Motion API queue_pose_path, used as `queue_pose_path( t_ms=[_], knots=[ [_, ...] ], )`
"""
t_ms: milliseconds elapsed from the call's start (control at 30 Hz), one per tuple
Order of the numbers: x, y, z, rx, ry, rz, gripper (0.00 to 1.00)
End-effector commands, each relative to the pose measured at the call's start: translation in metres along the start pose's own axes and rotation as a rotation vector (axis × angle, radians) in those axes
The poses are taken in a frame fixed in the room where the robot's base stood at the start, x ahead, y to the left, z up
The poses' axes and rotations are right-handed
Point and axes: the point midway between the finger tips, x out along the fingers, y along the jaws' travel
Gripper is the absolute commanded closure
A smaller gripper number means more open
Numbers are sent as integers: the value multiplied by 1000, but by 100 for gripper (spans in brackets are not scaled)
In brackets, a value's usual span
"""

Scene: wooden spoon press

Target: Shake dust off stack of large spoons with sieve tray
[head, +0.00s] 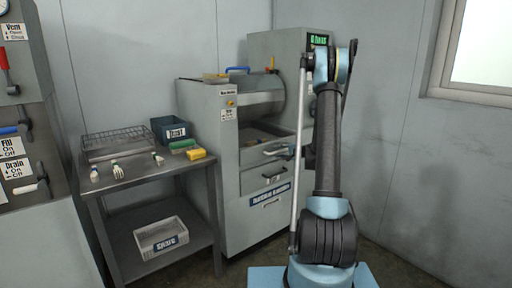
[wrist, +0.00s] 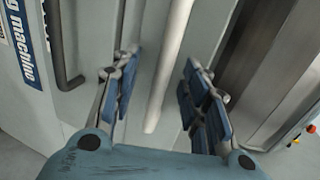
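My gripper (wrist: 159,63) is open, its two blue-padded fingers spread apart in the wrist view. A pale rod (wrist: 167,70) shows between the fingers; I cannot tell whether it touches them. A wire mesh tray (head: 118,140), likely the sieve tray, lies at the back left of the metal table (head: 150,182). Several small pale-ended items lie in front of it. I cannot make out a stack of large spoons.
A grey machine (head: 225,130) with drawers stands right of the table. A dark blue bin (head: 168,129), a green block (head: 183,145) and a yellow block (head: 196,154) sit on the table. A white crate (head: 161,238) is on the lower shelf. A valve panel (head: 22,140) stands at left.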

Motion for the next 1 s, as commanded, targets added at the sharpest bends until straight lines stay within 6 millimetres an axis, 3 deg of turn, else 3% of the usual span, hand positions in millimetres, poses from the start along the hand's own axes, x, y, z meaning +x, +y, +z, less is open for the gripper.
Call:
queue_pose_path(
  t_ms=[633,1000],
  knots=[
    [-2,-1,0,1,0,-1,57],
    [-29,-1,0,2,1,-1,57]
  ],
)
